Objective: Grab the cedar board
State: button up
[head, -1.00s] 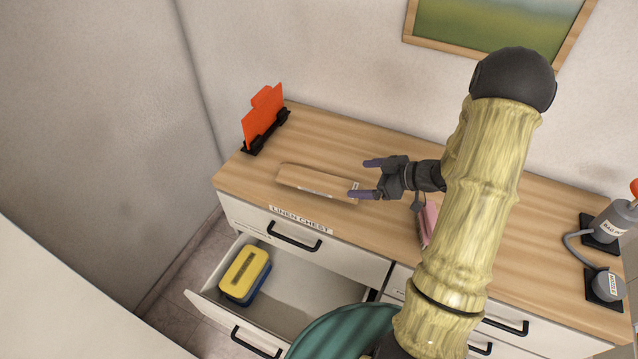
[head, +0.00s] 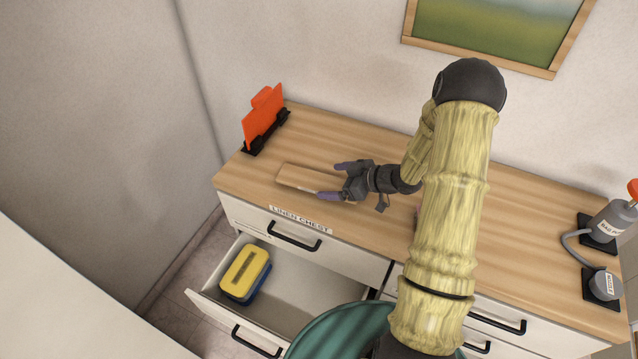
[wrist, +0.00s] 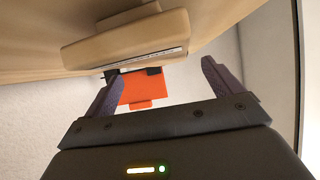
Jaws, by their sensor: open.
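The cedar board (head: 300,178) is a flat, light brown wooden piece lying on the chest top, near its left front. Its right end is partly hidden by my gripper (head: 333,181) in the head view. My gripper is open, with one purple finger toward the back and one toward the front at the board's right end. In the wrist view the board (wrist: 125,40) shows across the upper part, with a printed strip along its edge. My fingers (wrist: 158,82) are spread apart below it there, with nothing held between them.
The wooden chest top (head: 500,220) has an orange panel in a black stand (head: 263,118) at back left. A grey pump-like device (head: 605,250) stands at right. An open drawer (head: 300,290) below holds a yellow and blue block (head: 245,274).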

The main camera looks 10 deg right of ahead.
aim_at(320, 182)
jog(key=x, duration=0.4)
jog(key=shift+s+a+r, duration=0.1)
jog(key=shift+s, duration=0.05)
jog(key=shift+c, duration=0.2)
jog(key=c, duration=1.1)
